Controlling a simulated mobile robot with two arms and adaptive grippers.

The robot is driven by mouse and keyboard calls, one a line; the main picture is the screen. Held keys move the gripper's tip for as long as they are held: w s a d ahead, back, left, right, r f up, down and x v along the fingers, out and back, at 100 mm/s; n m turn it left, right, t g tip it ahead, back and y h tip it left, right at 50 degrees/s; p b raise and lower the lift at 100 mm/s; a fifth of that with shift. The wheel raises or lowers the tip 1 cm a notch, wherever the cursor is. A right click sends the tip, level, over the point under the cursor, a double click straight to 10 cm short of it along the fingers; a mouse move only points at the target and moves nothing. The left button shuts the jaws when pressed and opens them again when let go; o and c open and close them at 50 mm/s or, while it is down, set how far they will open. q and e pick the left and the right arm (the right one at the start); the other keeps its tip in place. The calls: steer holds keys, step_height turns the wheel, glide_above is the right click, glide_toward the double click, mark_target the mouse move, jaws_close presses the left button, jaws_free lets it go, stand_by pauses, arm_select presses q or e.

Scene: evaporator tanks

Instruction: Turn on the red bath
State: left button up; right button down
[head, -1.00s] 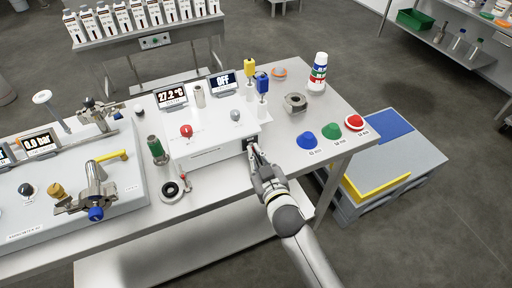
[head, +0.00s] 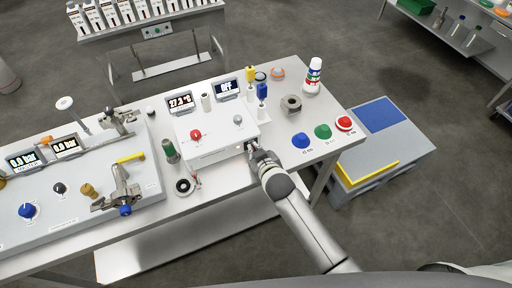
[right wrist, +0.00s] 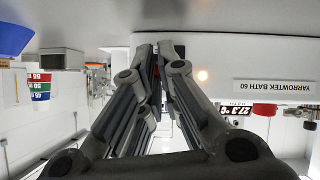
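The bath is a white box (head: 215,140) on the bench, with a red knob (head: 196,134) and a grey knob (head: 238,119) on top. Behind it, one display (head: 181,102) reads about 27.3 °C and another (head: 227,88) reads OFF. My right gripper (head: 249,148) is at the front right corner of the box, by a small dark part. In the right wrist view the fingers (right wrist: 155,48) look nearly together, with a dark and red part at the tips; contact is unclear. My left gripper is out of view.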

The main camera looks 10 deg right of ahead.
steer(key=shift+g+p, duration=0.3)
steer(key=shift+p, duration=0.05)
stand_by(0.4)
steer(key=c, duration=1.9)
jaws_free()
steer(key=shift+o, duration=0.2)
steer(key=shift+r, duration=0.15)
steer(key=v, duration=1.2)
